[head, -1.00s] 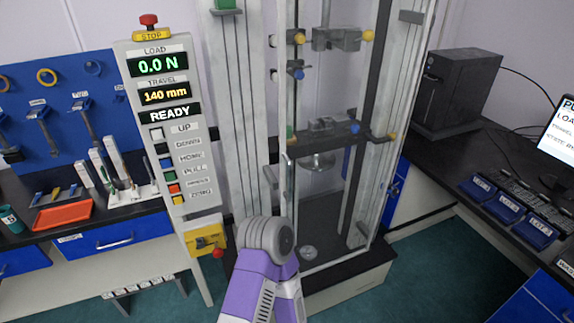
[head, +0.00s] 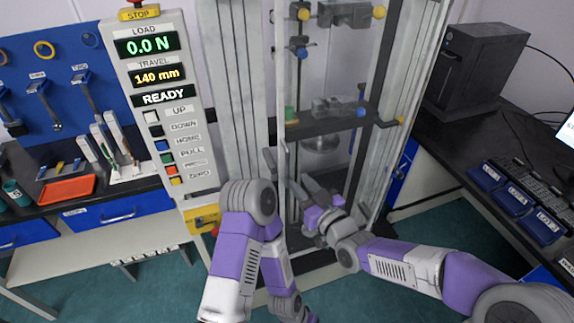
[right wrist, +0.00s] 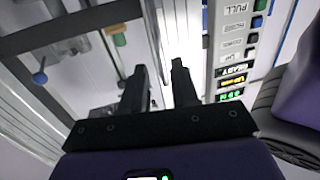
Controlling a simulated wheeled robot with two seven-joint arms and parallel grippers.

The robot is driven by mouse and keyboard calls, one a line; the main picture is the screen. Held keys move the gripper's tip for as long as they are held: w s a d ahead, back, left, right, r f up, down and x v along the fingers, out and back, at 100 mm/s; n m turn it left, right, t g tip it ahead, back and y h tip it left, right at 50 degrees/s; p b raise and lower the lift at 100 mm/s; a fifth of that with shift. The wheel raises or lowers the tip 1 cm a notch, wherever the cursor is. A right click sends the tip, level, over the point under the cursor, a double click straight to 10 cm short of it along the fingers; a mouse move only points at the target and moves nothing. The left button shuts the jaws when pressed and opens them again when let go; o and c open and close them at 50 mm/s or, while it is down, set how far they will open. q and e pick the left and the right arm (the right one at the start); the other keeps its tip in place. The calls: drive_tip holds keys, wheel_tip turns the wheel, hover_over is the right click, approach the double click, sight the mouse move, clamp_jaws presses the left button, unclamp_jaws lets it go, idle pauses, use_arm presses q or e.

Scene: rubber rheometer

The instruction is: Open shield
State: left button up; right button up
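The shield (head: 347,165) is a tall clear panel in a pale frame on the front of the test machine. It appears closed across the machine's front. A pale upright bar (head: 284,160), possibly its handle, is at its left edge. My right gripper (head: 316,190) is in front of the lower shield, just right of that bar. In the right wrist view the right gripper's dark fingers (right wrist: 158,78) are apart, with nothing clearly between them. Whether they touch the shield cannot be told. My left arm shows at bottom centre, but its gripper is not visible.
The control panel (head: 163,95) with its red stop button (head: 146,9) stands left of the machine. A black cabinet (head: 475,68) and blue bins (head: 512,198) are on the right bench. An orange tray (head: 66,188) is on the left bench.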

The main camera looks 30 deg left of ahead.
sight(288, 169)
drive_tip(key=x, duration=0.7)
drive_tip(key=shift+w+a, duration=0.15)
drive_tip(key=shift+a, duration=0.05)
clamp_jaws()
